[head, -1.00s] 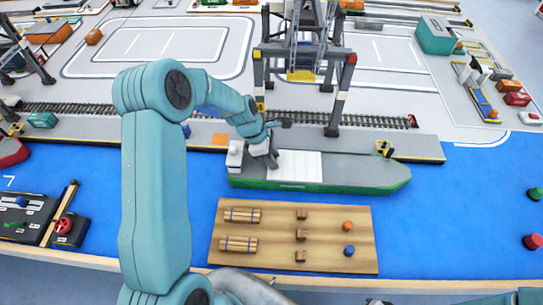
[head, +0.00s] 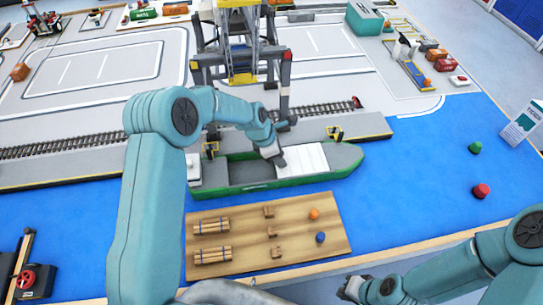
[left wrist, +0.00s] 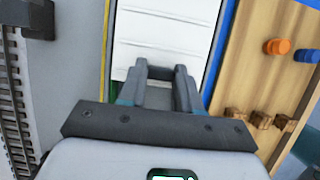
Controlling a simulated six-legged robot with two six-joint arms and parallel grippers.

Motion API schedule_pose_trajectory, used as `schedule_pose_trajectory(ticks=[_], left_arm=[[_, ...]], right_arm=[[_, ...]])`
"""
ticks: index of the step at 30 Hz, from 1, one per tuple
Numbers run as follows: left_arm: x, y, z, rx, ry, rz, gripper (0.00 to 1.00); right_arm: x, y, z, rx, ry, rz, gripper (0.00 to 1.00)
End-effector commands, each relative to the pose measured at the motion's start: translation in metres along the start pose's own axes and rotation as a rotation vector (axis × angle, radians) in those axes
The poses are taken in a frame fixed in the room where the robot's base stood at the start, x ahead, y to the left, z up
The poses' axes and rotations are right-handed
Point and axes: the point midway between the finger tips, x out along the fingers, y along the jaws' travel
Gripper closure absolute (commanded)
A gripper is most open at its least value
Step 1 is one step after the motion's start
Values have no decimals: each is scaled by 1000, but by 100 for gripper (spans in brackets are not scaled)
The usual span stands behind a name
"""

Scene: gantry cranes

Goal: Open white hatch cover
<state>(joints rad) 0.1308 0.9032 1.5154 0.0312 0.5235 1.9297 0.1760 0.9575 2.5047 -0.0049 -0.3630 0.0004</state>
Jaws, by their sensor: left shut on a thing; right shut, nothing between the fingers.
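A green-hulled ship (head: 268,190) with a grey deck floats beside the quay, a white cabin at its left end. Its white hatch cover (head: 302,157) lies flat towards the right part of the deck. An open hold (head: 245,169) shows between cabin and cover. My left gripper (head: 280,160) is shut at the cover's left edge. My right gripper (head: 350,291) is shut and empty at the bottom edge, away from the ship.
A gantry crane (head: 240,75) stands behind the ship on the quay. A wooden board (head: 245,262) with log bundles, small blocks and two knobs lies in front. Green and red buoys (head: 481,191) are at the right. Blue water between is clear.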

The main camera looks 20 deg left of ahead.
Motion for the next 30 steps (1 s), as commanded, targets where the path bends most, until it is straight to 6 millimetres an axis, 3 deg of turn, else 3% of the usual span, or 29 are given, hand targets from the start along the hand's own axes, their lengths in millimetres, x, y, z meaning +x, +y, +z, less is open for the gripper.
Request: schedule_pose_trajectory(ticks=[7, 8, 10, 22, 26, 30], left_arm=[[-2, 2, 2, 1, -3, 7, 100], [-2, 2, 2, 1, -3, 7, 64], [-2, 2, 2, 1, -3, 7, 41], [-9, 1, 1, 1, -2, 5, 40], [-33, 2, 0, 2, -4, 8, 40], [-70, 2, 0, 2, -4, 9, 40]], right_arm=[[0, 0, 0, 0, 0, 0, 100], [0, 0, 0, 0, 0, 0, 100], [0, 0, 0, 0, 0, 0, 100], [2, 0, 0, 0, 0, 0, 100], [6, 2, 0, 0, 0, 0, 100], [11, 4, 0, 0, 0, 0, 100]])
